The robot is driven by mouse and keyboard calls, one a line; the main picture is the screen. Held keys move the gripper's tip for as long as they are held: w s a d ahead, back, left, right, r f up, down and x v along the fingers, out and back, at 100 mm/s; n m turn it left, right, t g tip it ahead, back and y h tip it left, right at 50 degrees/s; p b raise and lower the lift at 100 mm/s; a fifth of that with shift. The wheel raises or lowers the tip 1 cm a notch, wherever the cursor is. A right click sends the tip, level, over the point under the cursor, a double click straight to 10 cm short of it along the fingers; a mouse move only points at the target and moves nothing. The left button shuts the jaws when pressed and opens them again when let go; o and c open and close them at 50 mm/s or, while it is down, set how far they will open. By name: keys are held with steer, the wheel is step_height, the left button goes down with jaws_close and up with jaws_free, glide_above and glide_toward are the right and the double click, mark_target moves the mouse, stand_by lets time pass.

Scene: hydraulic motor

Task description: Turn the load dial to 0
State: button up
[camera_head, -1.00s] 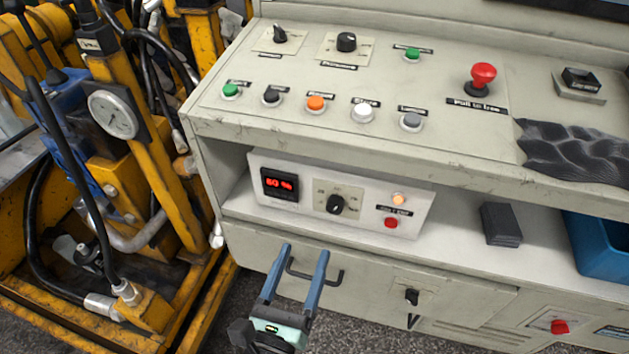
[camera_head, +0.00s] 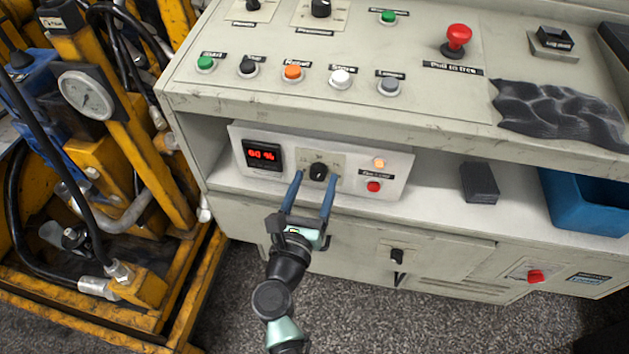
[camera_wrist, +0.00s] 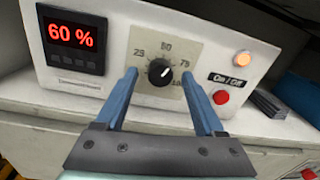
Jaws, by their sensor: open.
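The load dial is a black knob (camera_head: 318,171) on a small white panel (camera_head: 398,192) in the console's shelf. In the wrist view the knob (camera_wrist: 160,72) has a white mark pointing up and right, between the 50 and 75 labels. The red display (camera_wrist: 72,35) reads 60 %. My gripper (camera_head: 314,180) is open, its two blue fingers reaching toward the dial. In the wrist view the fingers (camera_wrist: 160,82) stand left and right of the knob, with gaps on both sides. Whether they are level with the knob in depth is hard to tell. The lower scale labels are partly hidden.
An orange lamp (camera_head: 379,163) and a red on/off button (camera_head: 374,187) sit right of the dial. The shelf's upper ledge (camera_head: 290,114) overhangs the panel. A dark block (camera_head: 479,183) and a blue bin (camera_head: 585,210) stand farther right. Yellow machinery (camera_head: 130,110) is at left.

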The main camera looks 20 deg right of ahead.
steer(key=shift+w+d, duration=0.25)
steer(key=shift+w, duration=0.05)
jaws_close()
stand_by(0.5)
